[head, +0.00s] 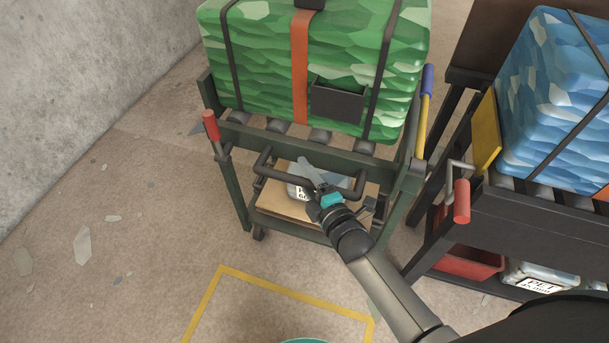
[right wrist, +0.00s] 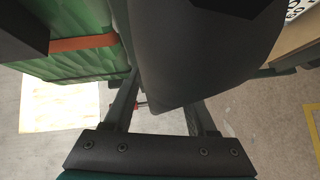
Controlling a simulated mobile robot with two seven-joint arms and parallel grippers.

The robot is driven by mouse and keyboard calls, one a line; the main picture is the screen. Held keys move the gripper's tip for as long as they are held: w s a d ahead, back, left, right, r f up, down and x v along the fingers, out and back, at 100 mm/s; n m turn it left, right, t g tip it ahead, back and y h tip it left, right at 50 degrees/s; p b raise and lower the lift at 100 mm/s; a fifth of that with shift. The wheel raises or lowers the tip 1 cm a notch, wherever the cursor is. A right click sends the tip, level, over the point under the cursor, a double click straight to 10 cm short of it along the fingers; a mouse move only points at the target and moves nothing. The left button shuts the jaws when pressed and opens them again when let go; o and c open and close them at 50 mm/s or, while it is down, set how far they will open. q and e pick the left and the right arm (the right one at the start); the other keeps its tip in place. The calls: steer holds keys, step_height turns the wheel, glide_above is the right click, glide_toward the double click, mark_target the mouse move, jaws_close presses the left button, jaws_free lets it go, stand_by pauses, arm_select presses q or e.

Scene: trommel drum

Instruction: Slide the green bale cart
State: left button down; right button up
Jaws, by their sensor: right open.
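The green bale cart (head: 290,147) has a dark green frame and carries a strapped green bale (head: 265,55) on rollers. A black handle bar (head: 277,173) sticks out from its near side. My right gripper (head: 318,188) is at this handle, open. In the right wrist view a thick dark part (right wrist: 195,50), probably the handle, looms very close and hides part of the fingers. I cannot tell whether the bar lies between them. The green bale also shows in the right wrist view (right wrist: 85,65). My left gripper is not in view.
A second, dark cart with a blue bale (head: 550,100) stands close on the right, with a red-gripped lever (head: 461,200) and a red bin (head: 470,262) below. A concrete wall (head: 80,80) is at left. Yellow lines (head: 285,290) mark open floor in front; small scraps lie at left.

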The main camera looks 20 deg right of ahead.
steer(key=shift+w, duration=0.2)
steer(key=shift+c, duration=0.3)
jaws_close()
stand_by(1.1)
